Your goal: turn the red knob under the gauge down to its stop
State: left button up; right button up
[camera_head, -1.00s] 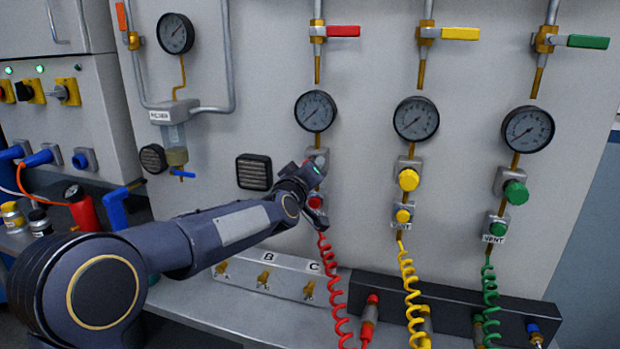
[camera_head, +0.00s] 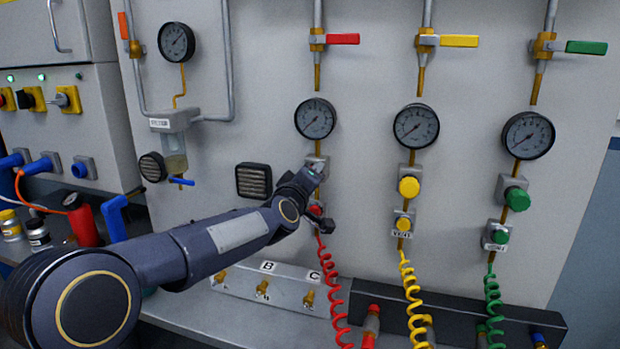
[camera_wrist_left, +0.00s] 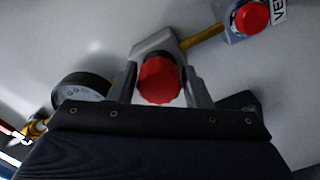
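The red knob (camera_wrist_left: 160,80) under the left-hand gauge (camera_head: 315,118) faces my left gripper in the left wrist view. My left gripper (camera_wrist_left: 160,85) has one finger on each side of it, at the gauge side and the vent side. The fingers look spread; contact with the knob is hard to judge. In the head view my left gripper (camera_head: 320,195) covers this knob, its upper finger by the knob's mount and its lower finger beside the red vent knob (camera_head: 315,210). The gauge needle points to the lower left. My right gripper is out of view.
The red vent knob also shows in the wrist view (camera_wrist_left: 252,17). A coiled red hose (camera_head: 332,290) hangs below. Yellow knobs (camera_head: 409,187) and green knobs (camera_head: 517,199) stand to the right. A vent grille (camera_head: 253,181) is left of the gripper.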

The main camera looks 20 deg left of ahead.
pick_arm(q)
jog(key=shift+o, duration=1.4)
jog(key=shift+s, duration=0.1)
jog(key=s, duration=0.7)
jog(key=shift+s+a, duration=0.15)
jog(key=shift+s, duration=0.15)
jog(key=s+f+m+g+h+p, duration=0.1)
jog(key=s+f+m+g+p, duration=0.1)
jog(key=s, duration=1)
jog(key=s+f+m+g+h+p, duration=0.1)
jog(key=s+f+m+g, duration=0.3)
jog(key=s+f, duration=0.5)
jog(key=s+f+m+g+h+p, duration=0.1)
jog(key=s+f+g, duration=0.5)
jog(key=s, duration=1)
jog(key=shift+a+m+p, duration=0.25)
jog(key=shift+m+p, duration=0.55)
jog(key=shift+m, duration=0.2)
